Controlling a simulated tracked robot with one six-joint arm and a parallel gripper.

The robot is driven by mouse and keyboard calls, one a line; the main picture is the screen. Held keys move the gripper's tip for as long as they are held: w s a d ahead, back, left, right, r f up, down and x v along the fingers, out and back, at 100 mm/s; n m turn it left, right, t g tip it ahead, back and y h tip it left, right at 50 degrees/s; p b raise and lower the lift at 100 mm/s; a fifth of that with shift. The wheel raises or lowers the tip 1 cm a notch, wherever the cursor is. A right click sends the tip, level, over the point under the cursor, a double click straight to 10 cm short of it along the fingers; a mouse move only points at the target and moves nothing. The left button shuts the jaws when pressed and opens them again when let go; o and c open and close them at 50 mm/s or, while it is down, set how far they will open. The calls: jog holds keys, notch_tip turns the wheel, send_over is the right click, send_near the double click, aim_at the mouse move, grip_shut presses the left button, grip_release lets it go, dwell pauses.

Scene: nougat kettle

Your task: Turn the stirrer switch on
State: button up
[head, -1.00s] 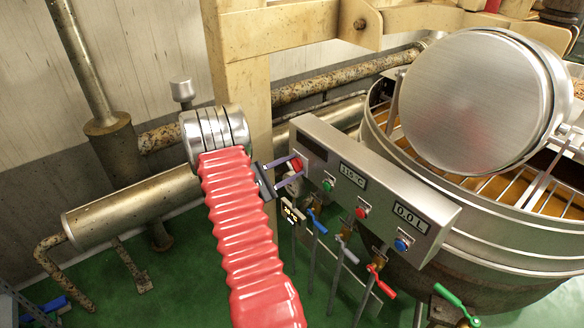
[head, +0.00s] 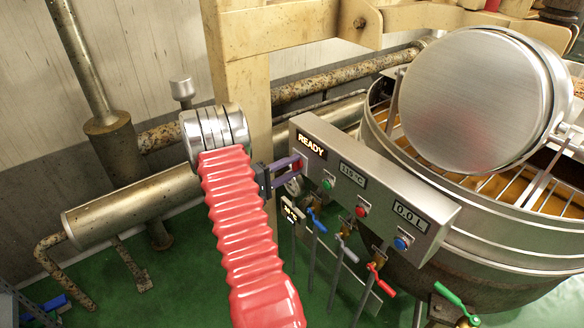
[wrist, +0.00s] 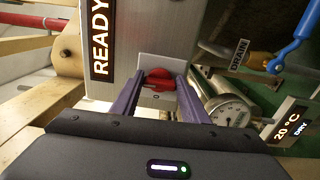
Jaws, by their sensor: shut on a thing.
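The red switch knob (wrist: 160,77) sits on a pale plate at the left end of the steel control panel (head: 425,195). My gripper (head: 295,164) reaches the panel's left end from the left. In the wrist view its two purple fingers (wrist: 159,86) are closed on the knob, one on each side. A small "0" mark shows on the plate below the knob. The display (head: 311,146) above the knob is lit and reads READY.
Green (head: 327,184), red (head: 361,211) and blue (head: 401,244) buttons line the panel. A round gauge (wrist: 229,112) and several valve handles hang close below. The large steel kettle (head: 480,238) stands to the right. A wooden post (head: 249,110) stands behind my gripper.

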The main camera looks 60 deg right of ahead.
jog(key=shift+s+a+f+m, duration=0.1)
jog(key=shift+s+f+m, duration=0.15)
jog(key=shift+f+m, duration=0.05)
jog(key=o, duration=1.1)
jog(key=shift+r, duration=0.1)
jog(key=shift+c, duration=0.2)
jog(key=shift+w+r, duration=0.1)
jog(key=shift+w, duration=0.1)
jog(key=v, duration=1.3)
jog(key=shift+a, duration=0.3)
jog(key=shift+w, duration=0.1)
